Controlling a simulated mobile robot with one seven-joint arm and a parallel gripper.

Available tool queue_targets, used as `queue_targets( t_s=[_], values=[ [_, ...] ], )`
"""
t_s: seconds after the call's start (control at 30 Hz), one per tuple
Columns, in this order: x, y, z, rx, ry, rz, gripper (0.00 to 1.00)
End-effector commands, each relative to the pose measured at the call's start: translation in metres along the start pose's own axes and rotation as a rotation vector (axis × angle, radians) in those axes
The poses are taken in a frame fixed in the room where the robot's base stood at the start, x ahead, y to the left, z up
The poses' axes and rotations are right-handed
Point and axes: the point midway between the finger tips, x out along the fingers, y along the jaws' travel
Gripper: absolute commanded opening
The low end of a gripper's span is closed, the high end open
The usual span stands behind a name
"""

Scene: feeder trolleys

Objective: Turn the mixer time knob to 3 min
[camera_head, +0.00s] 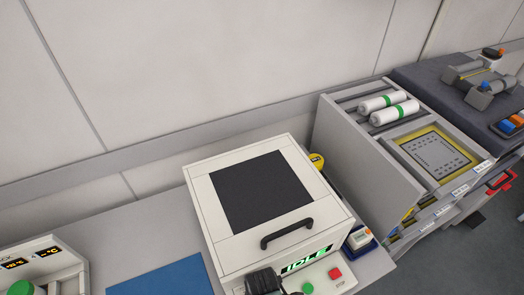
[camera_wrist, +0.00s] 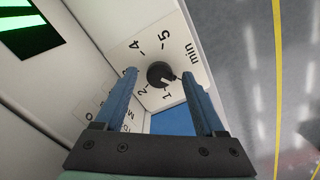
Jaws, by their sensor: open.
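The mixer (camera_head: 215,215) is a white box with a dark square window, a black handle and a green display reading IDLE. In the wrist view, the black round time knob (camera_wrist: 160,73) sits on a white dial plate (camera_wrist: 180,48) marked 1, 2, 4, 5 and "min". The 3 is not visible, apparently behind the left finger. My gripper (camera_wrist: 159,75) is open, with one blue finger on each side of the knob in the picture; I cannot tell whether either touches it. The knob's pointer direction is unclear. The head view does not show the knob.
A green button (camera_head: 307,288) and red STOP button (camera_head: 335,273) are on the mixer's front. A blue mat (camera_head: 160,280) lies to the left. A grey feeder trolley (camera_head: 365,155) with white rolls (camera_head: 395,113) stands right. The wrist view shows grey floor with a yellow line (camera_wrist: 278,90).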

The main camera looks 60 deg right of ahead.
Motion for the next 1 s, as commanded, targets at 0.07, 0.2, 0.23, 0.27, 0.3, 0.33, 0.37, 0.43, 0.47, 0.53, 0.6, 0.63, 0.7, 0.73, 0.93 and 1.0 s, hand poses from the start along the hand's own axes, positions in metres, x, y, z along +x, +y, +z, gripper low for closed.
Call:
queue_targets(
  t_s=[0.07, 0.2, 0.23, 0.27, 0.3, 0.33, 0.37, 0.43, 0.47, 0.53, 0.6, 0.63, 0.7, 0.73, 0.93, 1.0],
  values=[
    [-0.0003, 0.0002, -0.0001, 0.000, 0.000, 0.000, 0.72],
    [-0.0004, 0.0002, -0.0001, 0.000, 0.000, 0.000, 0.48],
    [-0.0004, 0.0002, -0.0001, 0.000, 0.000, 0.000, 0.43],
    [-0.0005, 0.0002, -0.0001, 0.000, 0.000, 0.000, 0.38],
    [-0.0005, 0.0002, -0.0001, 0.000, 0.000, 0.000, 0.30],
    [-0.0005, 0.0002, -0.0001, 0.000, 0.000, 0.000, 0.25],
    [-0.0005, 0.0002, -0.0001, 0.000, 0.000, 0.000, 0.20],
    [-0.0005, 0.0001, -0.0001, 0.000, 0.000, 0.000, 0.07],
    [-0.0005, 0.0001, -0.0001, 0.000, 0.000, 0.000, 0.02],
    [-0.0006, 0.0001, 0.0000, 0.000, 0.000, 0.000, 0.00],
    [-0.0006, 0.0001, -0.0001, 0.001, 0.000, 0.000, 0.00],
    [-0.0007, 0.0001, 0.0000, 0.001, 0.000, 0.000, 0.00],
    [-0.0008, 0.0001, 0.0000, 0.006, 0.000, 0.000, 0.00],
    [-0.0008, 0.0000, -0.0001, 0.010, 0.000, 0.000, 0.00],
    [-0.0013, -0.0001, -0.0001, 0.072, -0.001, -0.001, 0.00],
    [-0.0015, -0.0001, -0.0001, 0.112, -0.001, -0.001, 0.00]
  ],
)
